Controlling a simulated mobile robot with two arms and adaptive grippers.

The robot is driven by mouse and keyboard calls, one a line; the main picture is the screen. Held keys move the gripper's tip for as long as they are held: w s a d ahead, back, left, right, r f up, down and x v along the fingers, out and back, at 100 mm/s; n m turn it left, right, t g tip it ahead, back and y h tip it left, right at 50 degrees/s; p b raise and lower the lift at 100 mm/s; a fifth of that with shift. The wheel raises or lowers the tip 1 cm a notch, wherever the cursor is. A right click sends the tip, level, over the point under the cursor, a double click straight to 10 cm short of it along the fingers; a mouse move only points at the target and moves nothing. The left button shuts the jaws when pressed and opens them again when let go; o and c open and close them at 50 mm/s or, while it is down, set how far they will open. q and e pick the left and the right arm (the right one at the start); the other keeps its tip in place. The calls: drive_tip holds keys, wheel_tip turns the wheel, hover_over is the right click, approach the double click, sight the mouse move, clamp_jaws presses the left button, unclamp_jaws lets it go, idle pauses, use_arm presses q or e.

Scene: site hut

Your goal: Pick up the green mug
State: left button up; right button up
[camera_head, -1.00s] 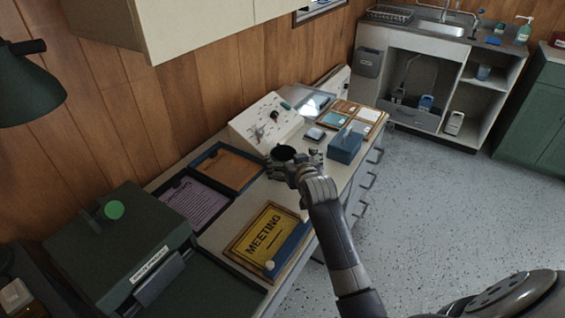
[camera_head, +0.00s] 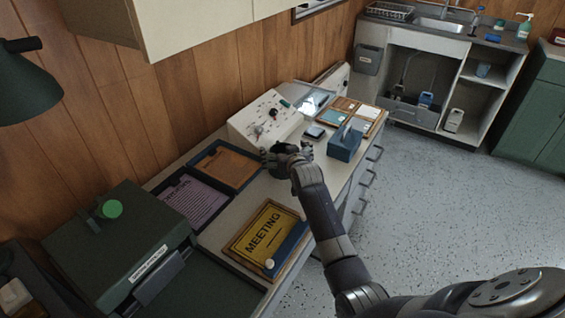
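A dark, round-rimmed thing, probably the green mug (camera_head: 281,149), is at my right gripper on the counter beside the white sloped control panel. It is small and mostly hidden by the hand, so its colour is hard to make out. My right gripper (camera_head: 285,159) is at the mug, its arm reaching in from the lower right. Its fingers blend with the dark mug, and I cannot tell whether they are closed on it. My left gripper is not in view.
The white control panel (camera_head: 265,119) stands just behind the hand, and a blue box (camera_head: 345,146) is to its right. Trays with brown (camera_head: 228,167) and purple sheets and a yellow MEETING sign (camera_head: 266,232) lie nearer. A cabinet (camera_head: 190,20) overhangs the counter's left part.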

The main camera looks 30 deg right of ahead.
drive_tip(key=c, duration=1.6)
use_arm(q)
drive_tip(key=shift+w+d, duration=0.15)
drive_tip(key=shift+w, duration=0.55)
use_arm(e)
drive_tip(key=shift+c, duration=0.7)
drive_tip(key=shift+r, duration=0.15)
